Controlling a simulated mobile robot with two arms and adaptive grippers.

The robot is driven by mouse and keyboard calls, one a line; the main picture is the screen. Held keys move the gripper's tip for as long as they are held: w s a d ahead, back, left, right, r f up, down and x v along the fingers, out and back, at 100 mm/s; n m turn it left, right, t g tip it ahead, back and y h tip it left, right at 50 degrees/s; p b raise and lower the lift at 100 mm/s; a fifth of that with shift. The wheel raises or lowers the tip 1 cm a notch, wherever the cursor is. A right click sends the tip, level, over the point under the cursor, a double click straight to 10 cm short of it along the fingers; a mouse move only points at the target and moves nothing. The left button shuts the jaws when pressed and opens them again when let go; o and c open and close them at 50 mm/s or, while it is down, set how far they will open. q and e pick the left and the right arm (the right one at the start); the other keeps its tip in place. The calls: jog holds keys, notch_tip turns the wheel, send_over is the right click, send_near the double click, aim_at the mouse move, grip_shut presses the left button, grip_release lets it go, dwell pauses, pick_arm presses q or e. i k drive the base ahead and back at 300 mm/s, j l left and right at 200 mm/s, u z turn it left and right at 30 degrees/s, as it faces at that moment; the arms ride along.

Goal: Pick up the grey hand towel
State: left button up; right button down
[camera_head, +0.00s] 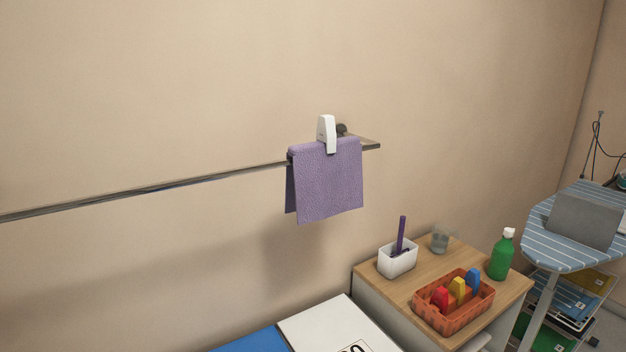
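A grey, flat-faced item (584,220) stands on the striped ironing board (545,249) at the far right; I cannot tell for sure whether it is the grey hand towel. The only plain towel I see clearly is a purple one (328,185), draped over the wall rail and held by a white clip (326,134). Neither of my grippers is in view.
The metal rail (150,190) runs along the beige wall. A wooden-topped cabinet (405,293) holds a white cup (397,260), an orange basket (453,315) with coloured items, a glass (439,240) and a green bottle (502,257). White and blue surfaces (330,322) lie at the bottom.

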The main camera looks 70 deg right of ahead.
aim_at(593, 224)
jog(key=z, duration=3.7)
jog(key=i+l+u, duration=0.1)
jog(key=u, duration=0.35)
jog(key=i+l+u, duration=0.1)
jog(key=u, duration=0.35)
jog(key=i+l+u, duration=0.2)
jog(key=l, duration=0.2)
jog(key=i+l+u, duration=0.2)
jog(key=l, duration=0.2)
jog(key=l+u, duration=0.2)
jog(key=l, duration=0.25)
jog(key=i+l+u, duration=0.1)
jog(key=l+u, duration=0.15)
jog(key=l, duration=0.2)
